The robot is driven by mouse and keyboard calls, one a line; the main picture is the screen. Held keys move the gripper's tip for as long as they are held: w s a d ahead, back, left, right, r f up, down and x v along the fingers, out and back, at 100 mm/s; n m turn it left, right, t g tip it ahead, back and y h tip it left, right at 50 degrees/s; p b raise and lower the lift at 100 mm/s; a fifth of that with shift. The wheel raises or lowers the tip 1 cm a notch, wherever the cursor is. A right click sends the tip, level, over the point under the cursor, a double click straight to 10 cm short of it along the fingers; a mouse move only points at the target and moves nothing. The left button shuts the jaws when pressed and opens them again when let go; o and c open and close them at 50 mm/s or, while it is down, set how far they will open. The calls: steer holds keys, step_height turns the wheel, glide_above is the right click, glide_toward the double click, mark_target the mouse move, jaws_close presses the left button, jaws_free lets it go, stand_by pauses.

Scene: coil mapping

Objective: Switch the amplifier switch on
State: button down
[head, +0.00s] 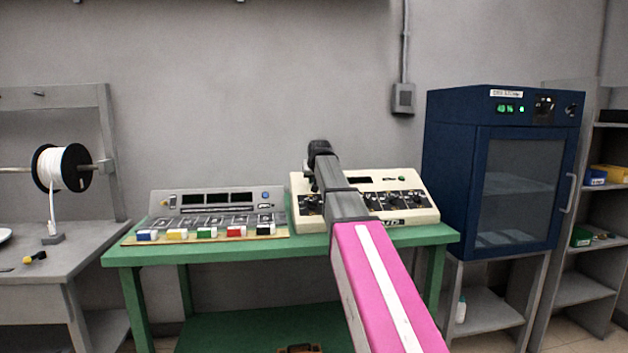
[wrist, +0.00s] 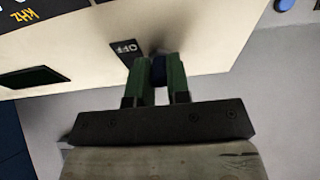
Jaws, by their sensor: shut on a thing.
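The cream amplifier console (head: 412,217) stands on the right part of the green bench. In the wrist view its cream face (wrist: 85,62) carries a dark OFF label (wrist: 126,50). My gripper (wrist: 157,65) has its two green fingers at that face, just right of the label. They are shut on a small dark blue piece (wrist: 158,72) between them, which looks like the switch lever. Its exact tilt is hard to tell. In the head view my arm hides the switch and part of the console's left side.
A grey console (head: 212,199) with several coloured blocks in front shares the green bench (head: 195,257). A blue cabinet (head: 452,170) stands to the right. A wire spool (head: 62,167) is on the left bench. Grey shelves (head: 585,290) are at far right.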

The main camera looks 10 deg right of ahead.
steer(key=g, duration=0.1)
steer(key=w+r+g, duration=0.1)
steer(key=g, duration=0.1)
steer(key=shift+w+g, duration=0.2)
steer(key=shift+g, duration=0.1)
steer(key=g, duration=0.3)
steer(key=shift+w+r, duration=0.15)
steer(key=shift+w, duration=0.25)
steer(key=shift+w+g, duration=0.1)
steer(key=shift+g, duration=0.7)
steer(key=c, duration=1.1)
jaws_free()
